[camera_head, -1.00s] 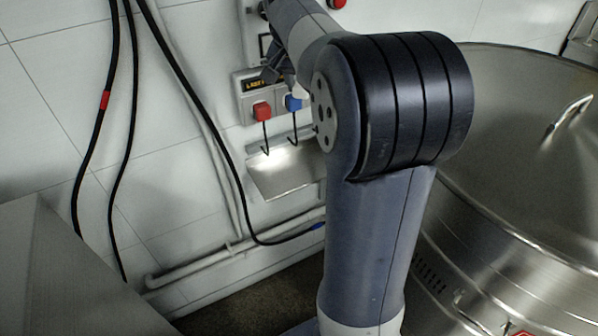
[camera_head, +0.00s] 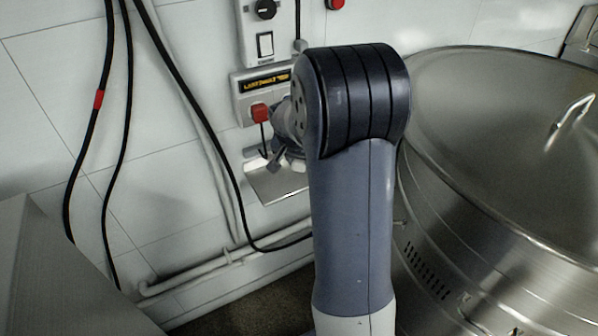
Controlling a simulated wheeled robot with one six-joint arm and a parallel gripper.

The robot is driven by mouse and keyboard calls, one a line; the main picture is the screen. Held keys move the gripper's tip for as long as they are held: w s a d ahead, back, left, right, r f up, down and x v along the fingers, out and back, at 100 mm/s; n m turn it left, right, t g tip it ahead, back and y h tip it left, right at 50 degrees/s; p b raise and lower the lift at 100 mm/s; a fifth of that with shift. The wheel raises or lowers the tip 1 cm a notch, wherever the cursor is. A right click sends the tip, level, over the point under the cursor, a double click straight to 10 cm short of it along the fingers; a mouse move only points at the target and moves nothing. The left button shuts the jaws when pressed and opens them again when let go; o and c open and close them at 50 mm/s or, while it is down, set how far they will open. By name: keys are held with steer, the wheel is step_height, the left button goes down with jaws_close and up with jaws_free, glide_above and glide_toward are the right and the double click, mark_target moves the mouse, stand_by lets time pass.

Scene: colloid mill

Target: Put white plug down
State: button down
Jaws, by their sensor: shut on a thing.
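My gripper (camera_head: 275,162) is partly in view left of my arm's big dark joint, low in front of the wall and just above the small metal shelf (camera_head: 270,188). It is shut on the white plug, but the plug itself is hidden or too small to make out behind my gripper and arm. I cannot tell whether the plug touches the shelf.
A red plug (camera_head: 260,113) sits in the wall socket panel (camera_head: 250,84) just above my gripper. A switch box (camera_head: 265,35) is above that. Black cables (camera_head: 97,100) hang at the left. A large steel vessel (camera_head: 480,120) fills the right side.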

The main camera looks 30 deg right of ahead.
mark_target(299, 171)
steer(key=shift+f, duration=2)
steer(key=shift+f+b, duration=0.45)
steer(key=shift+b, duration=0.25)
steer(key=c, duration=1)
jaws_free()
steer(key=shift+o, duration=0.2)
steer(key=shift+r, duration=0.1)
